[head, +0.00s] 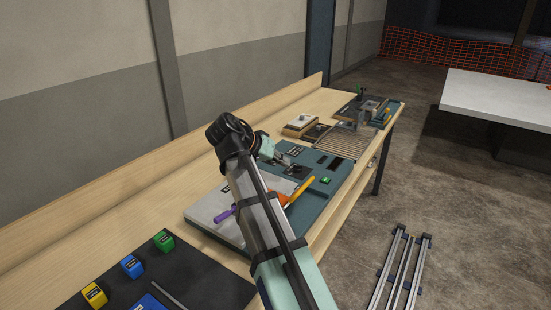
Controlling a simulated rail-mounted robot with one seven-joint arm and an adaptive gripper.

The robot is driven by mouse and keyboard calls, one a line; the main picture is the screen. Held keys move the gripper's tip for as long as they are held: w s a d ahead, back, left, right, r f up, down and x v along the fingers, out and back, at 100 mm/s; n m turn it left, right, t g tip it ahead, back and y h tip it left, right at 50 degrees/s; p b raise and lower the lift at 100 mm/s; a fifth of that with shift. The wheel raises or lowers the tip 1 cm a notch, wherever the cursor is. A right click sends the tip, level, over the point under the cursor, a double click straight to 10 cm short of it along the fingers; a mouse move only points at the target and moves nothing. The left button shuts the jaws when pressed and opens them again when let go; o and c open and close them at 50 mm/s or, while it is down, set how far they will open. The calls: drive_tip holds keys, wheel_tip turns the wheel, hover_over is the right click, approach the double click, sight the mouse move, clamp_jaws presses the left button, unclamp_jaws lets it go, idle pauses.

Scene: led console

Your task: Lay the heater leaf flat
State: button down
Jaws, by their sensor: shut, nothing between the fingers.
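A teal console (325,200) lies on the wooden workbench, with dark panels, small switches and a green button (325,180). I cannot pick out with certainty which part is the heater leaf, or whether it stands up or lies flat. A light grey plate (207,207) lies at the console's near left end, partly behind my arm. My gripper (284,164) is small in the view, over the middle of the console just past my arm's elbow. It is shut and empty. My arm hides part of the console.
An orange-yellow handled tool (301,190) and a purple one (222,215) lie on the console. Yellow (94,294), blue (131,266) and green (163,240) blocks stand on a dark mat (195,275) at the near left. A slatted piece (343,142) and small boxes (301,122) lie beyond the console.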

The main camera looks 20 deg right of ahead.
drive_tip(key=p, duration=0.2)
approach(309, 180)
drive_tip(key=w+d, duration=0.2)
drive_tip(key=f, duration=0.1)
drive_tip(key=s+d+f, duration=0.1)
drive_tip(key=shift+s+f+p, duration=0.2)
drive_tip(key=shift+f+p, duration=0.1)
drive_tip(key=shift+p, duration=0.05)
drive_tip(key=shift+s+d+f, duration=0.15)
drive_tip(key=shift+f, duration=0.55)
drive_tip(key=shift+f, duration=0.1)
